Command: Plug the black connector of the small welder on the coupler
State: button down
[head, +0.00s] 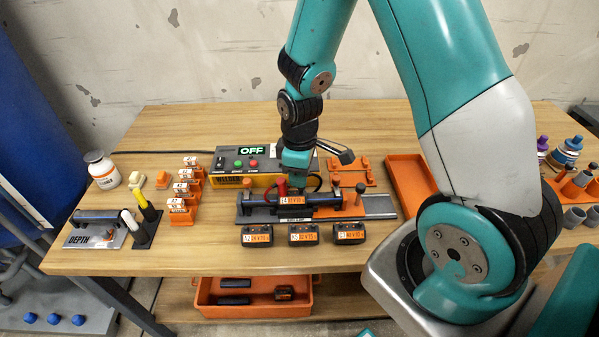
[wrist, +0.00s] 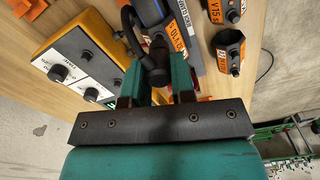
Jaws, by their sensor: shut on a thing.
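The small welder (head: 250,168) is an orange and grey box whose display reads OFF. The dark coupler (head: 296,201), with an orange label, sits around a pipe in a clamp fixture. A red connector (head: 282,187) stands at the coupler's left part. My gripper (head: 297,172) is just above the coupler, to the right of the red connector. In the wrist view my gripper (wrist: 157,72) is shut on the black connector (wrist: 158,58), whose cable loops to the left. The coupler (wrist: 184,22) is close beyond the connector. The connector's tip is hidden, so I cannot tell whether it touches.
Several spare couplers (head: 350,233) line the table's front edge. An orange holder (head: 357,171) stands behind the fixture, and an empty orange tray (head: 412,180) is to the right. Labelled blocks (head: 183,189) and a depth tool (head: 95,230) are at the left.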

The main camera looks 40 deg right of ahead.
jog(key=shift+f, duration=0.4)
jog(key=shift+f, duration=0.15)
jog(key=shift+f+b, duration=0.15)
jog(key=shift+b, duration=0.15)
jog(key=shift+f, duration=0.25)
dwell(0.6)
jog(key=c, duration=0.7)
grip_release()
jog(key=shift+r, duration=0.1)
